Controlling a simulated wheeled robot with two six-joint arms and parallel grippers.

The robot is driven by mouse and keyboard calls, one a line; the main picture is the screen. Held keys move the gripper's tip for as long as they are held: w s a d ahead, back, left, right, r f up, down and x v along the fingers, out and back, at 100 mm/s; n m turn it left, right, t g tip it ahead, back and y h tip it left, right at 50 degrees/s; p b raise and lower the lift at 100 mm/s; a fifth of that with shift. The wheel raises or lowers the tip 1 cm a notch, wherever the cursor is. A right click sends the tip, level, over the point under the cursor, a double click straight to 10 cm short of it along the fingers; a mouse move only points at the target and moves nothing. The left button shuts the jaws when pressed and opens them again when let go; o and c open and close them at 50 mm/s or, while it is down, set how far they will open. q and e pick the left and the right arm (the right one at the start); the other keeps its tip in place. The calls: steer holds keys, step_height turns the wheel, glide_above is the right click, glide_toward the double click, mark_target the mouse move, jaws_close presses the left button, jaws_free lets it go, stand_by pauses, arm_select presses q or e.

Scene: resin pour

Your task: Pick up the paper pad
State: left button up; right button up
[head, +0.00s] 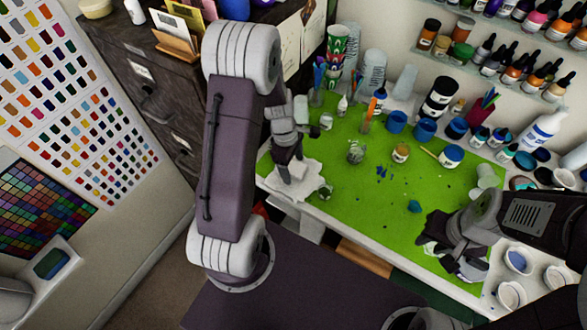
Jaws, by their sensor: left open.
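A white paper pad (306,187) lies at the left end of the green mat (345,209), near the table's front left edge. My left gripper (288,178) points down directly over the pad and hides part of it. It is open, and I cannot tell whether its fingers touch the pad. My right gripper (456,262) is at the front right of the mat, seen from above. Its fingers are too dark and crowded to tell open from shut.
Several blue cups (424,130), a small jar (401,153) and a clear glass (356,151) stand towards the back of the mat. White cups (511,295) stand at the right. Shelves of bottles (500,58) line the wall. The mat's middle is mostly clear.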

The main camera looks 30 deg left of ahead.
mark_target(295, 167)
arm_select(q)
steer(key=shift+r, duration=0.1)
steer(key=c, duration=1.4)
step_height(295, 167, up, 4)
steer(key=shift+r, duration=0.15)
steer(key=w+d+r, duration=0.2)
steer(key=d+r, duration=0.4)
steer(key=d, duration=0.5)
steer(key=shift+d+r, duration=0.3)
steer(key=shift+r, duration=0.05)
